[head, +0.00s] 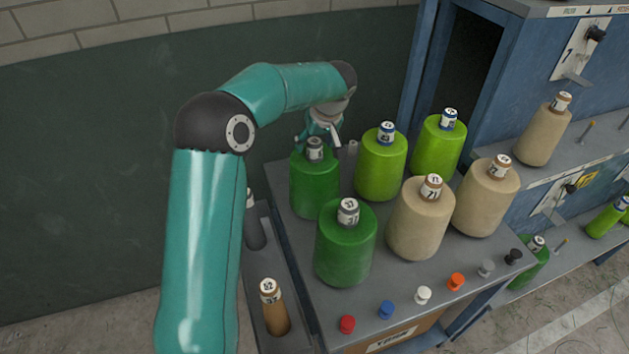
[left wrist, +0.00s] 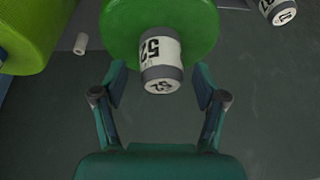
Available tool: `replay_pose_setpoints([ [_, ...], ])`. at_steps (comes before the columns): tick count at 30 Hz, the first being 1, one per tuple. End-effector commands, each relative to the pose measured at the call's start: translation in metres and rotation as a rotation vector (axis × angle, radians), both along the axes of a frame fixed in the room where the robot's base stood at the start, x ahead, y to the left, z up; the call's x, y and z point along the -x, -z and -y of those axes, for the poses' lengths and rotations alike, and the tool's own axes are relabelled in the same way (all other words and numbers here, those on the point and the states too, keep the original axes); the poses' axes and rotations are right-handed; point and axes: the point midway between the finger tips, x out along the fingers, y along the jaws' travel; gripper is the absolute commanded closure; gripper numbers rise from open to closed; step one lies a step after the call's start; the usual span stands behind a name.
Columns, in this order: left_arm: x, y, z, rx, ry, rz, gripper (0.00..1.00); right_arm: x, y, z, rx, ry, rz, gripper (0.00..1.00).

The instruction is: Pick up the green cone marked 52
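The dark green cone marked 52 (head: 315,187) stands upright at the back left of the grey table top. Its grey and white tip, with 52 on it, shows in the left wrist view, where its green body (left wrist: 125,30) fills the top middle. My left gripper (head: 325,128) is at the tip, on its far side in the head view. In the left wrist view the fingers (left wrist: 160,86) are spread apart, one on each side of the tip, with gaps between. The right gripper is not in view.
Another dark green cone (head: 345,248) stands in front. Light green cones (head: 381,168) and tan cones (head: 418,222) stand to the right. A brown cone also marked 52 (head: 275,318) sits in the side tray. Coloured pegs (head: 387,309) line the front edge. A blue shelf unit stands right.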

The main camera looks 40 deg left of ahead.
Motion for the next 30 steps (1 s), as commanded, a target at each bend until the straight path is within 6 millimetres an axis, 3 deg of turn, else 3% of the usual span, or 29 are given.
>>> replay_pose_setpoints([
  [2,0.000,0.000,0.000,0.000,0.000,0.000,0.43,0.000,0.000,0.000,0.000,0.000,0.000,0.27],
  [12,0.000,-0.001,0.000,0.000,0.000,0.001,0.99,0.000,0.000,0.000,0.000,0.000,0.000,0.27],
  [30,-0.002,-0.014,-0.001,-0.005,0.000,0.010,1.00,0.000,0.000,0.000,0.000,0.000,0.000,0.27],
])
